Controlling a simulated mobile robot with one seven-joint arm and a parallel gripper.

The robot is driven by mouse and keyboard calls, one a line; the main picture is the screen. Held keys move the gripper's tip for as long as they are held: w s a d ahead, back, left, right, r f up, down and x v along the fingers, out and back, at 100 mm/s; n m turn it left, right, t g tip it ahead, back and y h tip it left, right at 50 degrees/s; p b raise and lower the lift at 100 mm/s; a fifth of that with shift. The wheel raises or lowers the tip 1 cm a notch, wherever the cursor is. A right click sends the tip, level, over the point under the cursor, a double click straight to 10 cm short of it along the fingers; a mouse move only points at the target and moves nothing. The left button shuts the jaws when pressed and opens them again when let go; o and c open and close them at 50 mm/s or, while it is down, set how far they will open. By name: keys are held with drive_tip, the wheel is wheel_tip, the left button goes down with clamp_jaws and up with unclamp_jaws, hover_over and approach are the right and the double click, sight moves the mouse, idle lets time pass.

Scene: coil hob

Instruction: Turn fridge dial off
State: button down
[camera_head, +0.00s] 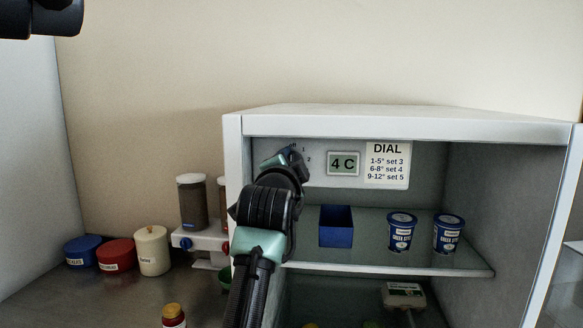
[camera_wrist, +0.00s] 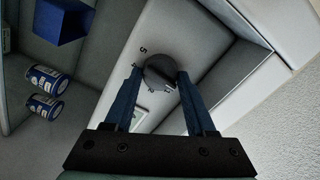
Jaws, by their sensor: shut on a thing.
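The fridge dial (camera_wrist: 160,69) is a dark round knob on a pale panel inside the fridge, with small numbers around it; I cannot read its setting for sure. My gripper (camera_wrist: 159,76) has one finger on each side of the dial and is shut on it. In the head view my gripper (camera_head: 287,160) reaches up to the panel and hides most of the dial; only a few scale numbers show beside it. To the right, a small display (camera_head: 343,163) reads 4 C. A DIAL label (camera_head: 387,165) lists settings 3, 4 and 5 for temperature ranges.
The open white fridge (camera_head: 400,122) has a glass shelf (camera_head: 450,262) below the panel. On it stand a blue box (camera_head: 336,226) and two blue-and-white tubs (camera_head: 401,232). Jars and a dispenser (camera_head: 193,205) stand on the counter at left. The fridge side wall is close to my gripper.

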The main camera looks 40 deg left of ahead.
drive_tip(key=shift+n, duration=0.4)
drive_tip(key=shift+c, duration=1.2)
unclamp_jaws()
drive_tip(key=b+v, duration=0.5)
drive_tip(key=v, duration=0.8)
drive_tip(key=shift+b, duration=0.4)
